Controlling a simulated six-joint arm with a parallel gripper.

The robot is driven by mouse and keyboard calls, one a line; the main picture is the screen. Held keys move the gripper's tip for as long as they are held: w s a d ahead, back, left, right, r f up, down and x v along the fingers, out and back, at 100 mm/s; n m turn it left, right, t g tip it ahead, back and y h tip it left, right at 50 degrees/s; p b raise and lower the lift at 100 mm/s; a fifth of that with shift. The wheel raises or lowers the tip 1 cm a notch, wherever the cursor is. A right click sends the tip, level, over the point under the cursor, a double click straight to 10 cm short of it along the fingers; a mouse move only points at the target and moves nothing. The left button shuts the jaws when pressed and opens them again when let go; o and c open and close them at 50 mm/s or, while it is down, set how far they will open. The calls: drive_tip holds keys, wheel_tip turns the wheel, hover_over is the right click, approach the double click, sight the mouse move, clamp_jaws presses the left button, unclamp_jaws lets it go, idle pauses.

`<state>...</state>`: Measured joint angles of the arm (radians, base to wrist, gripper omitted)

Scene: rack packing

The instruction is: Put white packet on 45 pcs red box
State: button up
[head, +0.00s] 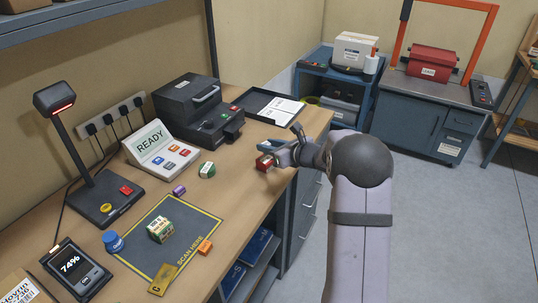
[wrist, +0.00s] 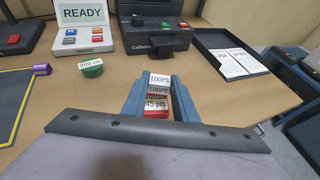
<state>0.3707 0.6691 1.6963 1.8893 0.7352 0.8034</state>
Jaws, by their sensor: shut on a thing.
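My gripper (wrist: 158,95) is shut, its blue-grey fingers on either side of a small white packet (wrist: 160,79) marked "LOOPS". Just below the packet in the wrist view is the red box (wrist: 156,106) with a "45 pcs" label. The packet looks to be on or right above the red box; I cannot tell whether they touch. In the head view my gripper (head: 271,158) is low over the table's right side, with the red box (head: 263,163) at its fingertips. The fingers partly hide both things.
A green roll (head: 207,170) and a purple box (head: 179,190) lie to the left. A green-yellow box (head: 161,231) stands on the dark scan mat (head: 185,212). A black machine (head: 210,125) and a black tray (head: 255,102) are behind. The table's edge is close on the right.

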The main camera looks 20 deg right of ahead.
sight(269, 161)
drive_tip(key=shift+f, duration=1.85)
drive_tip(key=shift+f, duration=0.2)
drive_tip(key=o, duration=1)
drive_tip(key=shift+r, duration=0.15)
drive_tip(key=shift+r+p, duration=0.15)
drive_tip(key=shift+p, duration=0.15)
drive_tip(key=b+v, duration=0.3)
drive_tip(key=v, duration=0.9)
drive_tip(key=shift+d, duration=0.1)
